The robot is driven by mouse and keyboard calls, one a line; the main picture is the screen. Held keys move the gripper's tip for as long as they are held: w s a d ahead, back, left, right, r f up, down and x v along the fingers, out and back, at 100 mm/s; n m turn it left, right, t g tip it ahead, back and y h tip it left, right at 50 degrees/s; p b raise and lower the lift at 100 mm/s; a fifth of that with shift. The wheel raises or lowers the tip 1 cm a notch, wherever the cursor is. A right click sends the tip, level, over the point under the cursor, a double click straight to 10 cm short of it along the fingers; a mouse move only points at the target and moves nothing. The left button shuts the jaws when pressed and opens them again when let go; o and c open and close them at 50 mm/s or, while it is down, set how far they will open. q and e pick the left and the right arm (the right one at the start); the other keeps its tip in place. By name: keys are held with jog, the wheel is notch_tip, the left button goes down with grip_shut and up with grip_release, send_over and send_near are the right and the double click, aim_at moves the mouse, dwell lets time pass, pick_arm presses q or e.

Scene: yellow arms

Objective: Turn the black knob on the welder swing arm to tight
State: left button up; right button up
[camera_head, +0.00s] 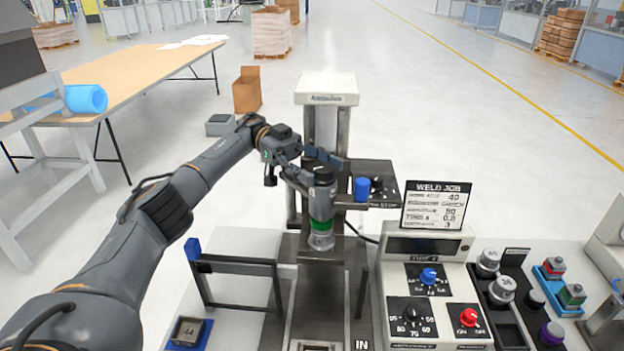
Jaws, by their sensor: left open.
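The welder stands in the middle, with a white head (326,92) on a metal column. A dark swing arm plate (372,169) sticks out to the right of the column, with lettering that seems to read STOP. A small black knob (377,184) appears to sit on this plate, beside a blue cylinder (361,189); its setting is too small to read. My left gripper (318,168) is open at the column, left of the knob and apart from it. Its fingers partly overlap the top of the upright cylinder with a green band (321,225). My right gripper is out of view.
A control box (428,245) with blue, black and red knobs stands at front right, under a WELD JOB sign (436,204). Several knobs and coloured blocks lie right of it. A blue-tipped bracket (235,265) stands front left. A wooden table (150,70) is behind left.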

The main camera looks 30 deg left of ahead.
pick_arm(q)
jog(key=shift+a+r+t+p, duration=0.1)
jog(key=shift+t+p, duration=0.2)
jog(key=shift+p, duration=0.15)
jog(key=n+t+p, duration=0.1)
jog(key=t, duration=0.1)
jog(key=n+t+p, duration=0.1)
jog(key=p, duration=0.1)
jog(key=s+n+t+p, duration=0.1)
jog(key=n+t+p, duration=0.1)
jog(key=shift+r+t+h, duration=0.15)
jog(key=shift+t+h, duration=0.15)
jog(key=shift+h, duration=0.1)
jog(key=n+t+p, duration=0.2)
jog(key=t, duration=0.1)
jog(key=n+t, duration=0.1)
jog(key=n+t+y+p, duration=0.1)
jog(key=t, duration=0.1)
jog(key=shift+s+f+y, duration=0.2)
jog(key=shift+y, duration=0.1)
jog(key=n+t, duration=0.1)
jog(key=n+t+y, duration=0.2)
jog(key=shift+s+d+f+t+b, duration=0.2)
jog(key=shift+d+t+b, duration=0.05)
jog(key=shift+t+b, duration=0.15)
jog(key=shift+d+r+n+t+y+b, duration=0.1)
jog(key=shift+n+t+y+b, duration=0.2)
jog(key=shift+n+t+y, duration=0.95)
jog(key=shift+t, duration=0.25)
